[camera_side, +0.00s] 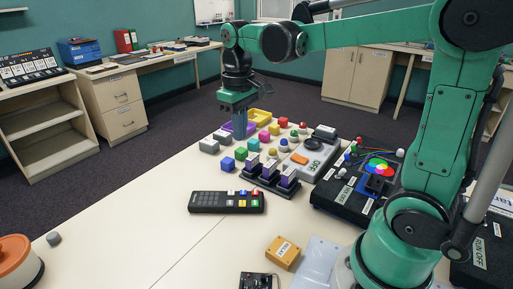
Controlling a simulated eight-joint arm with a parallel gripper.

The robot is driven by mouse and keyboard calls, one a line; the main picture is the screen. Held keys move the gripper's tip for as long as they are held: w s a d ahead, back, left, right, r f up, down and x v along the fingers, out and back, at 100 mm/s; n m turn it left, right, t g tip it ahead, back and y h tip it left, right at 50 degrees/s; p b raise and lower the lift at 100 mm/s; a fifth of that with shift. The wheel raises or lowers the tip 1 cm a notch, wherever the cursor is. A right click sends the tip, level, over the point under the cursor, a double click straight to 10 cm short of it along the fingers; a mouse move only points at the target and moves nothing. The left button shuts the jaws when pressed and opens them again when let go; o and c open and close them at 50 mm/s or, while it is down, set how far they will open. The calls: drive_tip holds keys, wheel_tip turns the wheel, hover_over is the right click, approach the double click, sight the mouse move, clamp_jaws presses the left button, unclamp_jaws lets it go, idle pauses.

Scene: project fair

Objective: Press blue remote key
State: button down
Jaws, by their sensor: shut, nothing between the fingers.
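The black remote (210,202) lies flat on the white table. Small coloured keys sit at its right end, and a blue key (242,192) appears in the upper row there. The lettering and exact key edges are too small to read. My gripper (239,130) points down, shut and empty, farther back than the remote, in front of the purple tray in this view. It is apart from the remote, and its exact height above the table is hard to tell.
Coloured blocks, including a blue cube (227,164), stand behind the remote. A black holder with purple upright pieces (267,174) is close to its right. A grey switch box (308,160) and a black panel (335,196) lie farther right. The table's front left is mostly clear.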

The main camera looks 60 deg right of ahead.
sight(242, 191)
wheel_tip(242, 191, down, 14)
drive_tip(key=shift+r, duration=0.1)
idle(0.5)
drive_tip(key=shift+f, duration=0.8)
drive_tip(key=shift+r, duration=4.45)
drive_tip(key=s+a+r+t, duration=0.4)
drive_tip(key=s+a+t, duration=0.1)
drive_tip(key=t, duration=0.2)
drive_tip(key=shift+s+a, duration=0.15)
